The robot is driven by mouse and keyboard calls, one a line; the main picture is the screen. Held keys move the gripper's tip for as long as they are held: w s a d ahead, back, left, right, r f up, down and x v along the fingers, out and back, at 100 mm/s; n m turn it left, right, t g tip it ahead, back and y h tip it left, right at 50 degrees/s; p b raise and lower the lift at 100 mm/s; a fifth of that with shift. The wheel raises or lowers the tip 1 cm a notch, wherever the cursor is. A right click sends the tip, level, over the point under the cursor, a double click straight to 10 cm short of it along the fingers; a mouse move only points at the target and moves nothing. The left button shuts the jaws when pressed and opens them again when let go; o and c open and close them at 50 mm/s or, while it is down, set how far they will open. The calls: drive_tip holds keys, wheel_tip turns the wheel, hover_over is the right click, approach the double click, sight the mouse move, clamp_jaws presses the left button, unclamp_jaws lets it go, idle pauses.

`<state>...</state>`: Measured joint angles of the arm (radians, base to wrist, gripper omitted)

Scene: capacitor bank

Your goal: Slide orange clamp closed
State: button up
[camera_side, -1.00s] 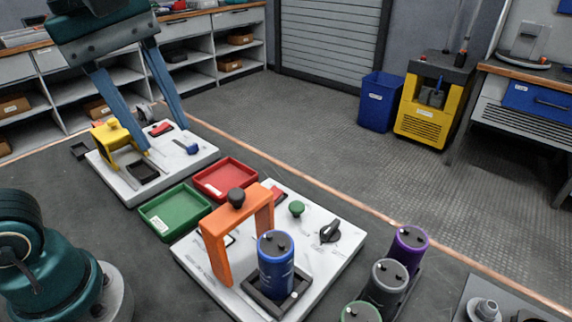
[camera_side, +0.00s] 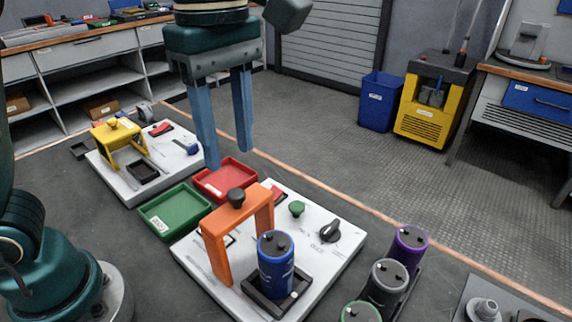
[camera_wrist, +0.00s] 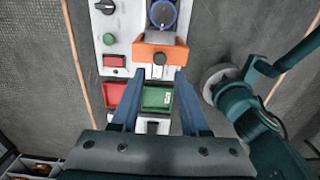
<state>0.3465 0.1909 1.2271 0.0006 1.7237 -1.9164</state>
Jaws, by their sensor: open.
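The orange clamp (camera_side: 236,232) is an upright arch with a black knob (camera_side: 236,197) on top. It stands on the near white panel, to the left of the blue capacitor (camera_side: 276,264), which sits in a dark square holder. In the wrist view the orange clamp (camera_wrist: 160,52) is ahead of the fingers, and the blue capacitor (camera_wrist: 163,14) is just beyond it. My gripper (camera_side: 230,158) is open and empty, with its two blue fingers apart above the red and green trays. It also shows in the wrist view (camera_wrist: 151,84), short of the clamp.
A green tray (camera_side: 151,219) and a red tray (camera_side: 246,165) lie between the two panels. The far panel carries a yellow clamp (camera_side: 116,130). The near panel has a green button (camera_side: 297,208) and black rotary knob (camera_side: 329,229). Purple (camera_side: 409,246) and grey (camera_side: 388,277) capacitors stand at right.

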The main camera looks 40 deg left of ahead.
sight(237, 193)
drive_tip(key=shift+f, duration=3.15)
clamp_jaws()
drive_tip(key=shift+d, duration=3.45)
drive_tip(key=shift+r, duration=0.1)
drive_tip(key=shift+o, duration=0.2)
unclamp_jaws()
